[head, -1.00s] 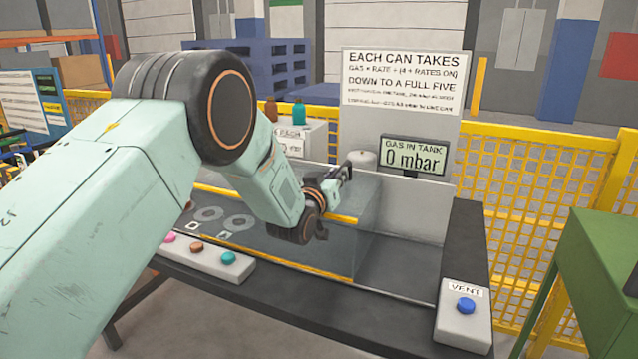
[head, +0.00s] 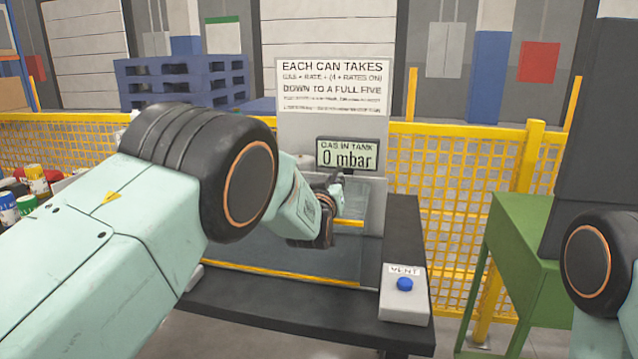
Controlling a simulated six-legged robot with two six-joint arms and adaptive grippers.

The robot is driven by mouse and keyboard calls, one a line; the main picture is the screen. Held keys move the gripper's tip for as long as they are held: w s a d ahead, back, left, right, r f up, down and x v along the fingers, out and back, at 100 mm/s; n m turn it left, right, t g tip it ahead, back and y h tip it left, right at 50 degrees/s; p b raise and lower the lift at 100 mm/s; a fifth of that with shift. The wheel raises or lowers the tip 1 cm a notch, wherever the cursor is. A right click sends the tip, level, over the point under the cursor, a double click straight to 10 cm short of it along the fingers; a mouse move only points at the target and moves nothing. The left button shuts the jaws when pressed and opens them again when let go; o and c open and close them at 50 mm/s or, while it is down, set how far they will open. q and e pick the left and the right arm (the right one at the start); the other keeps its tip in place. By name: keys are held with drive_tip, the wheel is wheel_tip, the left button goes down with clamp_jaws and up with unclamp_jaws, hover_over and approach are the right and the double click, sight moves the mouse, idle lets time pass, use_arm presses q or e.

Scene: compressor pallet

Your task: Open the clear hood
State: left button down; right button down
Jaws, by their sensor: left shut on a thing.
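The clear hood (head: 345,255) is a see-through box with yellow edge strips on the dark bench. Its lower front yellow strip runs along the bench, and a short piece of its upper strip shows right of my wrist. My left gripper (head: 338,186) is at the upper right part of the hood, and it is shut on it. The exact grip point is hidden by my wrist. My forearm covers the hood's left part. Part of my right arm shows at the right edge, but its gripper is out of view.
A display (head: 347,154) reads "0 mbar" below a white sign (head: 333,88) behind the hood. A vent box (head: 404,302) with a blue button stands at the bench's right end. A green table (head: 522,225) is further right. A yellow fence (head: 445,180) runs behind.

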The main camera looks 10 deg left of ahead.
use_arm(q)
drive_tip(key=shift+d+r, duration=0.15)
drive_tip(key=shift+d, duration=0.05)
idle(0.3)
drive_tip(key=c, duration=1.3)
unclamp_jaws()
wheel_tip(320, 180, up, 10)
drive_tip(key=shift+f, duration=0.1)
